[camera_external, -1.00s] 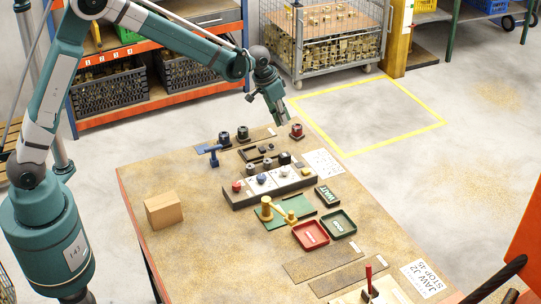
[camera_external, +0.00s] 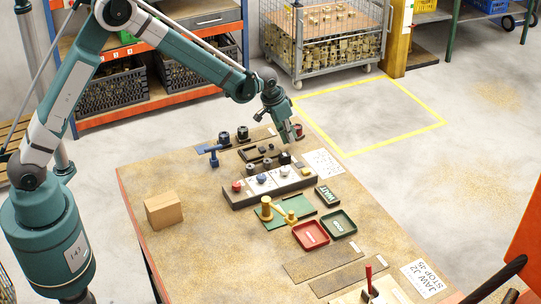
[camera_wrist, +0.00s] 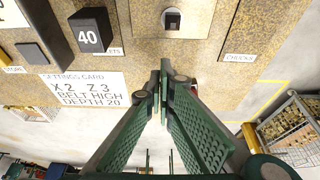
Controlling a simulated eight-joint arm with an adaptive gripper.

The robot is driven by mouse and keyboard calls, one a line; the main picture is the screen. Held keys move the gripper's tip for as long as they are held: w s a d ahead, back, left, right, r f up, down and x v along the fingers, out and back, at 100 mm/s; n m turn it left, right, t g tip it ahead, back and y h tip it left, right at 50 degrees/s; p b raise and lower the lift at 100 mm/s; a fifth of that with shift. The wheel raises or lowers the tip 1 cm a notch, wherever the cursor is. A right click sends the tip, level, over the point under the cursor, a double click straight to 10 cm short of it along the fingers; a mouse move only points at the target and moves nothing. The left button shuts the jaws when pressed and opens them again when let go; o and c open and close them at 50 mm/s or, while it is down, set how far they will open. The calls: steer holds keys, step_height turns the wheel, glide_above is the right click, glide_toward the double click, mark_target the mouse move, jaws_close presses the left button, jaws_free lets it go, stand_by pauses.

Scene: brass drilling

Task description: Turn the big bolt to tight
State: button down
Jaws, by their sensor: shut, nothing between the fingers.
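My gripper (camera_external: 290,139) hangs over the far right corner of the workbench (camera_external: 190,205), close to a red-and-dark item (camera_external: 299,130) that it partly covers. In the wrist view my gripper (camera_wrist: 164,68) is shut and empty, its fingertips together. A dark square-headed post (camera_wrist: 172,20) stands on a light plate beyond the fingertips and apart from them. I cannot tell for sure which item is the big bolt.
Two dark round pieces (camera_external: 224,138) (camera_external: 243,133) stand at the back. A control panel with knobs (camera_external: 262,183), a red tray (camera_external: 311,235), a green tray (camera_external: 339,224) and a cardboard box (camera_external: 164,210) are on the bench. The wrist view shows a settings card (camera_wrist: 88,90) and a block marked 40 (camera_wrist: 91,32).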

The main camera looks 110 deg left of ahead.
mark_target(271, 146)
steer(key=shift+s+d+r, duration=0.15)
steer(key=shift+s+d, duration=1.2)
steer(key=shift+s, duration=0.05)
